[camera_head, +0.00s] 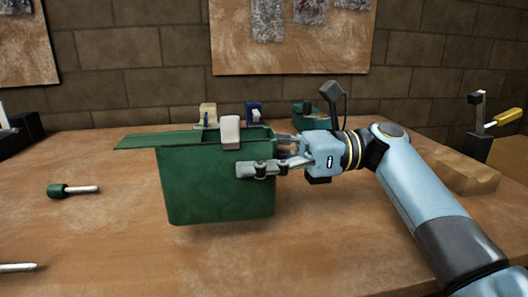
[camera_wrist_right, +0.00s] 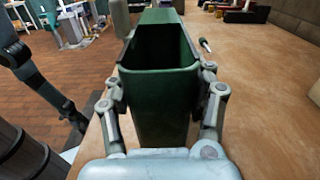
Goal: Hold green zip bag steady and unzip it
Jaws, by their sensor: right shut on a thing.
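The green zip bag (camera_head: 215,185) is an upright, box-like bag in the middle of the bench in the head view. Its top is open, and a flat green flap (camera_head: 150,140) reaches out to the left. A pale pull tab (camera_head: 230,132) stands at the front top edge. My right gripper (camera_head: 255,155) is shut on the bag's right end, with one finger on the near face. In the right wrist view the bag (camera_wrist_right: 160,85) sits between both fingers (camera_wrist_right: 160,95), its dark inside showing. The finger on the far face is partly hidden in the head view. My left gripper is not in view.
A green-handled tool (camera_head: 75,189) lies to the left, and a metal rod (camera_head: 18,267) lies at the near left. Small clamp-like items (camera_head: 208,115) stand behind the bag. A wooden block (camera_head: 465,175) is at the right. The bench in front of the bag is clear.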

